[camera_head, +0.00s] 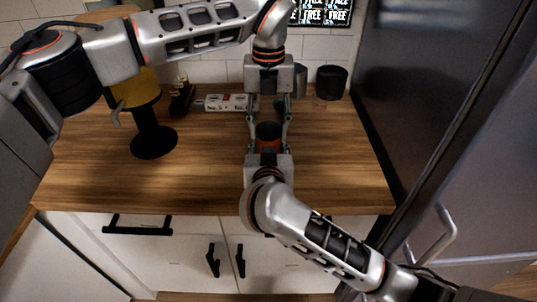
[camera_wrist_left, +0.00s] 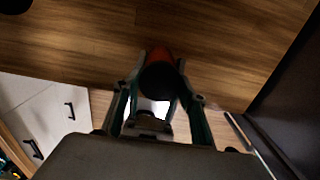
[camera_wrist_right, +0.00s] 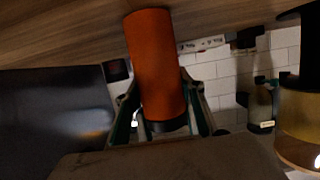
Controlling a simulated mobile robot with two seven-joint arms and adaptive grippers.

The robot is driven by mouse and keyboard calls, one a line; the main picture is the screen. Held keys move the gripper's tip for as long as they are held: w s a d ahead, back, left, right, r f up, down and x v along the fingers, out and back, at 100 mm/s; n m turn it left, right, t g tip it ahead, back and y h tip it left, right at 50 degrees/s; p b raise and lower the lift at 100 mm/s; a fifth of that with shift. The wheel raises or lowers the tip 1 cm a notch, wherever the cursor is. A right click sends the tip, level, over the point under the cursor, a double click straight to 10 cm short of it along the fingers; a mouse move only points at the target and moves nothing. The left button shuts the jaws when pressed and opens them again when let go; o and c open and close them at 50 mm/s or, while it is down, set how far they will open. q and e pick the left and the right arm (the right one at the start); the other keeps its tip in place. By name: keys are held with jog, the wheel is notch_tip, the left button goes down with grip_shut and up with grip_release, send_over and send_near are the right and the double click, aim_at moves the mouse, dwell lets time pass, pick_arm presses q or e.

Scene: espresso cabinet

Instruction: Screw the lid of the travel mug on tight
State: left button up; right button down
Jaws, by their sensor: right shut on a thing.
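The travel mug (camera_head: 267,145) has an orange-red body and a dark lid (camera_head: 268,129). My right gripper (camera_head: 268,142) reaches in from the front and is shut around the mug's body. The orange body (camera_wrist_right: 154,65) and its dark lid end (camera_wrist_right: 168,125) show between the right fingers in the right wrist view. My left gripper (camera_head: 268,117) points down from above. Its fingers are spread on either side of the lid (camera_wrist_left: 159,82), with no clear contact visible. I cannot tell how tightly the lid sits.
A black cup (camera_head: 331,82) stands at the back right, beside a grey container (camera_head: 299,80). A white power strip (camera_head: 228,103) lies at the back. A yellow and black grinder (camera_head: 153,135) stands at left. A dark fridge (camera_head: 430,90) bounds the right. The counter's front is mostly clear.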

pick_arm(q)
jog(key=shift+m, duration=0.9)
jog(key=o, duration=1.3)
jog(key=shift+r, duration=0.1)
notch_tip(320, 180, up, 12)
pick_arm(e)
jog(key=c, duration=1.2)
grip_release()
